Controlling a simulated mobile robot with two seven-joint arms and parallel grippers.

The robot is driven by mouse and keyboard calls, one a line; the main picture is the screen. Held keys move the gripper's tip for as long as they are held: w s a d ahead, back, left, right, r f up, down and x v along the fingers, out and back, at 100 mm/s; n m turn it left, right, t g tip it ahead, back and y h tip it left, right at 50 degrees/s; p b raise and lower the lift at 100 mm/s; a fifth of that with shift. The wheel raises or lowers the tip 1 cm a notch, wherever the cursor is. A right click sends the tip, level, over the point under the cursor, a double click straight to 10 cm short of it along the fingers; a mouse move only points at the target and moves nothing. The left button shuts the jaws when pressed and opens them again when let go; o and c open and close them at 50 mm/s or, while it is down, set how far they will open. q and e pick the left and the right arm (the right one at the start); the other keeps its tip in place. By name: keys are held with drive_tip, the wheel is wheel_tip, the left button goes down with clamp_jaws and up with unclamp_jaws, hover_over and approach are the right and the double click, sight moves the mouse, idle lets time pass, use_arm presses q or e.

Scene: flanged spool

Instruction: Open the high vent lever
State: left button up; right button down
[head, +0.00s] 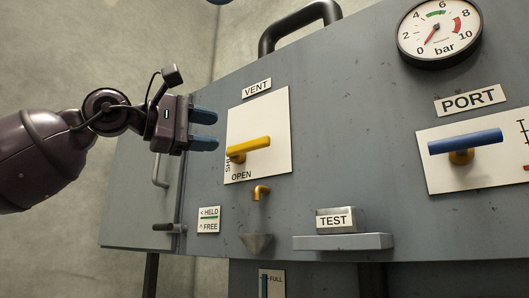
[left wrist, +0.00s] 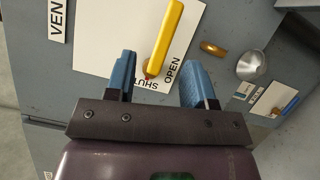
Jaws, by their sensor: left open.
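The yellow vent lever (head: 249,149) is on a white plate (head: 275,112) under the VENT label (head: 257,88). In the head view it points right, tilted slightly up, with its pivot at its left end above the word OPEN. My left gripper (head: 204,130) is open just left of the lever, its blue fingers pointing right at the plate's edge. In the left wrist view the lever (left wrist: 166,40) extends away from its pivot, which lies between the two open fingers (left wrist: 155,80). I cannot tell whether they touch it. My right gripper is not in view.
A blue PORT lever (head: 466,141) is at right, below a round gauge (head: 439,30). A brass spout (head: 261,191) and funnel (head: 257,242) sit under the vent plate. A dark handle (head: 300,24) tops the panel.

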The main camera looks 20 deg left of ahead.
sight(250, 144)
use_arm(q)
drive_tip(key=shift+m+y, duration=0.5)
drive_tip(key=shift+m, duration=0.2)
drive_tip(key=x, duration=0.3)
drive_tip(key=p+x, duration=0.1)
drive_tip(key=x, duration=0.4)
drive_tip(key=shift+w+d+f, duration=0.25)
drive_tip(key=shift+d+f, duration=0.05)
drive_tip(key=shift+d, duration=0.05)
drive_tip(key=shift+w+d, duration=0.5)
drive_tip(key=shift+w, duration=0.05)
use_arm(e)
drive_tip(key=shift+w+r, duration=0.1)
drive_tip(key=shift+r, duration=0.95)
use_arm(q)
clamp_jaws()
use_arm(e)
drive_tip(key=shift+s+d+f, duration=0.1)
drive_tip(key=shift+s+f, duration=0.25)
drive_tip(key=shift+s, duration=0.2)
